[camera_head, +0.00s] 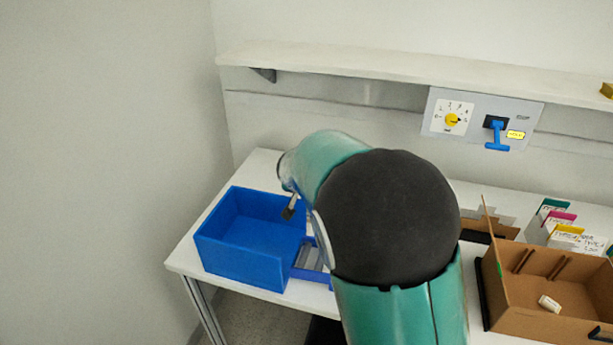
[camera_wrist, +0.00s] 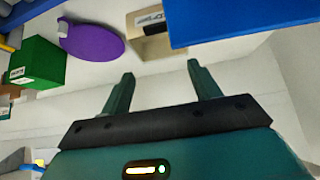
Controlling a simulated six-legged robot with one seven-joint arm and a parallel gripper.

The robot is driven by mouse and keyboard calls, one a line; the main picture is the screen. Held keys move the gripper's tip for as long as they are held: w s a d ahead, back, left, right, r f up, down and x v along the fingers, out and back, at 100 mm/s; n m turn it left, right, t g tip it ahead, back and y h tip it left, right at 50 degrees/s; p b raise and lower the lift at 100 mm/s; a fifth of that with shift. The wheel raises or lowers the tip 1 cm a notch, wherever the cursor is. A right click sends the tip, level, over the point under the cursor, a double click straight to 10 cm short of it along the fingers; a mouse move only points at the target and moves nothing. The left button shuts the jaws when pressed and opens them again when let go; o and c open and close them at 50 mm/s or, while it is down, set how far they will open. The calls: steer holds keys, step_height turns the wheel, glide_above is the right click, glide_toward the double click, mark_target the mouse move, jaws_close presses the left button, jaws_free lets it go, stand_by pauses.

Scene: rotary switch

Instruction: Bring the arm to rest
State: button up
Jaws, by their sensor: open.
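My arm rises from the bottom middle of the head view, teal with a large black joint, and bends to the left above the table (camera_head: 262,163). My gripper (camera_wrist: 160,82) shows in the wrist view with its two teal fingers apart and nothing between them. In the head view the arm hides most of it. The rotary switch (camera_head: 451,120), a yellow knob on a white dial, sits on a grey wall panel (camera_head: 476,103). A blue T-shaped handle (camera_head: 497,135) is beside it. My gripper is well apart from both.
A blue bin (camera_head: 240,258) stands on the left of the table, close to the bent arm. An open cardboard box (camera_head: 531,319) and labelled cards (camera_head: 562,226) are at right. A shelf (camera_head: 370,67) runs above. The wrist view shows a green box (camera_wrist: 38,62) and purple disc (camera_wrist: 92,41).

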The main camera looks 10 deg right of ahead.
steer(key=s+d+r+n+g+y, duration=0.1)
steer(key=s+d+r, duration=0.2)
steer(key=s+r, duration=0.3)
steer(key=s+d+r, duration=0.3)
steer(key=s+d, duration=0.1)
steer(key=s, duration=0.5)
steer(key=s+r+n+y, duration=0.2)
steer(key=s+n, duration=0.1)
steer(key=s, duration=1.7)
steer(key=shift+n, duration=0.3)
